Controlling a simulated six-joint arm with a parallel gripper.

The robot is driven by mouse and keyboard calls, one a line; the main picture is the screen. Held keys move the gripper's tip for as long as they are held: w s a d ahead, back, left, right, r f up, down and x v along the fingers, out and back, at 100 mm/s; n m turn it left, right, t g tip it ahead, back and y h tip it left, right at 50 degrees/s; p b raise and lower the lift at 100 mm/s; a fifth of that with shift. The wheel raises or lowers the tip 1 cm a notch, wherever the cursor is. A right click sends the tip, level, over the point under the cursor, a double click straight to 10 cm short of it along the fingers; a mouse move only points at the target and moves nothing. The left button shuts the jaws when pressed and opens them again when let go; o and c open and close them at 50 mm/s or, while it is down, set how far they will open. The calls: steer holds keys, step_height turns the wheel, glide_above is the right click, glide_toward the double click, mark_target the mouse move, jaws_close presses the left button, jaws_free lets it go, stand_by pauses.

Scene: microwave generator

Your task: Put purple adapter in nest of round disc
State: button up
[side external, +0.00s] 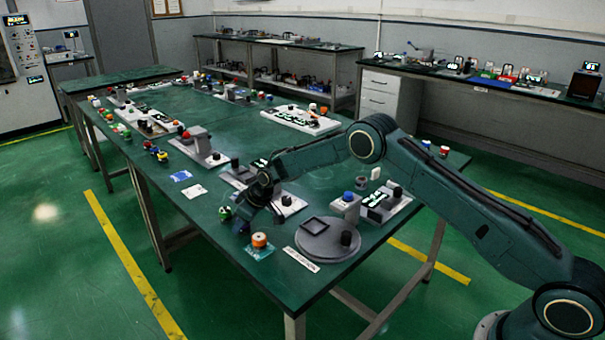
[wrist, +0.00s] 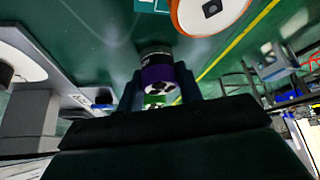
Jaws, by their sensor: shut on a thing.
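The purple adapter (wrist: 158,76), a short cylinder with a black end and a holed face, sits between the two fingers of my gripper (wrist: 160,88) in the wrist view. My gripper is shut on it. In the side view my gripper (side external: 258,204) is low over the near part of the green table, left of the round disc. The adapter is too small and dark to make out surely there. The grey round disc (side external: 332,251) lies flat near the table's front edge. Its square-framed nest (side external: 313,226) looks empty, and a black knob stands on its right side.
An orange-and-white round part (side external: 259,241) stands left of the disc; it also shows in the wrist view (wrist: 190,22). A white label strip (side external: 301,260) lies before the disc. A blue-topped grey block (side external: 347,203) and a black-knobbed panel (side external: 384,203) stand behind it.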

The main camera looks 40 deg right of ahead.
steer(key=shift+f, duration=0.15)
steer(key=o, duration=1.1)
steer(key=shift+c, duration=0.2)
steer(key=v, duration=1.3)
steer(key=shift+r, duration=0.4)
